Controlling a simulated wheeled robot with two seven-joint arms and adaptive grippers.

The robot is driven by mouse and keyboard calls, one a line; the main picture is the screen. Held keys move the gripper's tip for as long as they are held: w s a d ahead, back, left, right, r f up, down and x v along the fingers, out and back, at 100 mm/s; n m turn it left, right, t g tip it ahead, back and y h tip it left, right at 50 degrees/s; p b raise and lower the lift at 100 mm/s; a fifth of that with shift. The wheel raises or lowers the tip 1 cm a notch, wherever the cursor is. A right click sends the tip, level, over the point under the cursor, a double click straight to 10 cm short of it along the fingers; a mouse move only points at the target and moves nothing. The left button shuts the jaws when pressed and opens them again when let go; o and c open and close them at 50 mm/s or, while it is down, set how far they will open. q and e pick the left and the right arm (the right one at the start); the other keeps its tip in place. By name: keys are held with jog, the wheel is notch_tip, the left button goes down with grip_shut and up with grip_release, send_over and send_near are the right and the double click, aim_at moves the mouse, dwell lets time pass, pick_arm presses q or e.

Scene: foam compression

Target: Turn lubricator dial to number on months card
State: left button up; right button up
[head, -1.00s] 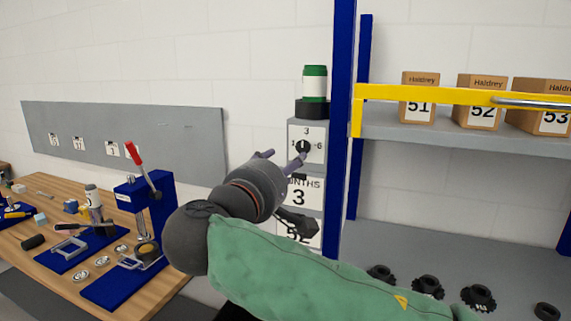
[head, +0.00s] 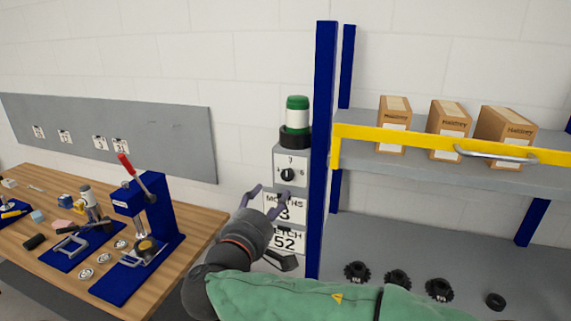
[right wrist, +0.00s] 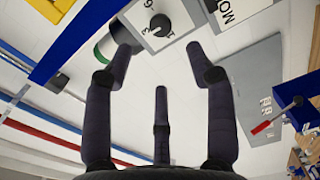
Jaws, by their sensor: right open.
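The lubricator's grey dial box (head: 290,153) stands beside the blue post, with a green-topped canister (head: 297,104) above it. Its round black dial (head: 288,174) carries a small light mark; I cannot tell surely which number it points to. In the right wrist view the dial (right wrist: 160,24) shows near the top, with printed numbers around it. Below the box, the months card (head: 299,207) shows a 3, partly covered by a fingertip. My right gripper (head: 268,197) is open and empty, below and left of the dial, apart from it. My left gripper is out of view.
A second card reading 52 (head: 290,241) hangs below the months card. The blue post (head: 322,150) and yellow-edged shelf (head: 440,143) with boxes stand to the right. A wooden bench (head: 55,270) with a blue press (head: 150,210) is at left.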

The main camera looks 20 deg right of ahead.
aim_at(286, 177)
jog(key=p+x, duration=0.1)
jog(key=x, duration=1)
jog(key=shift+s+f, duration=0.1)
grip_shut()
